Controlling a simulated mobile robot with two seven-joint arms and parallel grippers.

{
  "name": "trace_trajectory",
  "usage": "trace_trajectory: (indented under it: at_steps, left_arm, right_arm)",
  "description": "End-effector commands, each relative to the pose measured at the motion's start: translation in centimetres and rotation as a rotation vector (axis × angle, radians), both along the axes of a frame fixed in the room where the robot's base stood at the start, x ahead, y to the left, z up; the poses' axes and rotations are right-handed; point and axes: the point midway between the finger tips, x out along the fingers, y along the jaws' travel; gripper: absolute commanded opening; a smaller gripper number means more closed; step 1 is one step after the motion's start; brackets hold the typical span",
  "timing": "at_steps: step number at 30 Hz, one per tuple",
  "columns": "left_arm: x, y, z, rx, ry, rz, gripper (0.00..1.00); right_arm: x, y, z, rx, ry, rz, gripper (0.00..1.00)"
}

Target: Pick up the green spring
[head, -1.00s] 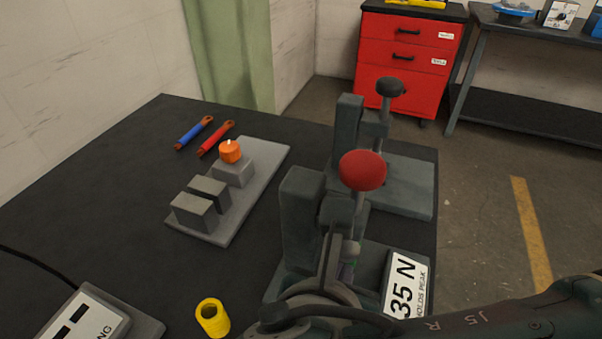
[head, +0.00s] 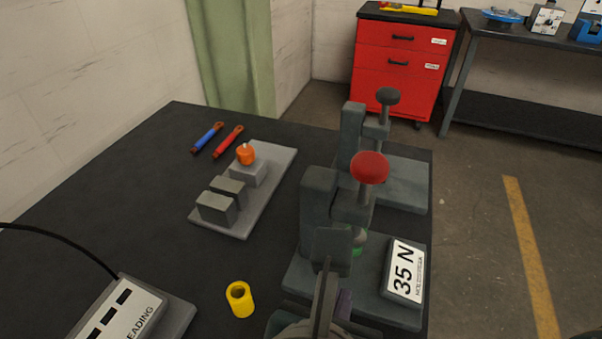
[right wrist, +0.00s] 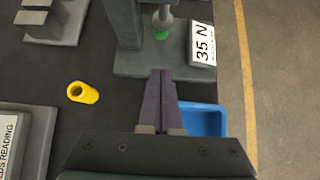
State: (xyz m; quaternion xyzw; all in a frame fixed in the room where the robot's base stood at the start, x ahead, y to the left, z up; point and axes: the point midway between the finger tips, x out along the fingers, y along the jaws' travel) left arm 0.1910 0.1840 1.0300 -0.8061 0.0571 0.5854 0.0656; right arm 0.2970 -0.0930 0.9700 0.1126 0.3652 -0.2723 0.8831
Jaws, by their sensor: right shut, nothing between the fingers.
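The green spring (head: 357,248) shows only as a small green patch under the plunger of the near press with the red knob (head: 370,168). Most of it is hidden by the plunger and my gripper. In the right wrist view the green patch (right wrist: 161,35) sits on the press base below the plunger tip. My right gripper (head: 343,300) is in front of the near press, on the camera side of the spring. Its purple fingers (right wrist: 162,76) are shut together and empty, pointing toward the press, apart from the spring. My left gripper is not in view.
A "35 N" plate (head: 403,271) lies on the near press base. A second press with a dark knob (head: 388,96) stands behind. A yellow cylinder (head: 240,299), a grey block fixture (head: 243,223) and a reading box (head: 125,310) are left. A blue bin (right wrist: 203,119) shows below.

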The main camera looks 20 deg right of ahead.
Motion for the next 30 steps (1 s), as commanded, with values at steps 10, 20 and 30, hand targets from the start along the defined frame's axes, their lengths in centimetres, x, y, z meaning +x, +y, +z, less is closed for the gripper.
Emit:
trace_trajectory:
  at_steps: [10,20,30]
  left_arm:
    - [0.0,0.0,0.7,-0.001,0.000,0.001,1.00]
    - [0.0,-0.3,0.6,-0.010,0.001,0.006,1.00]
    - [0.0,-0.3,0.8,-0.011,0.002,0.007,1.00]
  right_arm:
    - [-1.9,1.3,2.3,0.001,0.001,0.000,0.00]
    - [-2.2,1.5,2.2,0.024,0.008,-0.016,0.14]
    - [-7.5,5.3,2.6,0.645,0.134,-0.605,0.52]
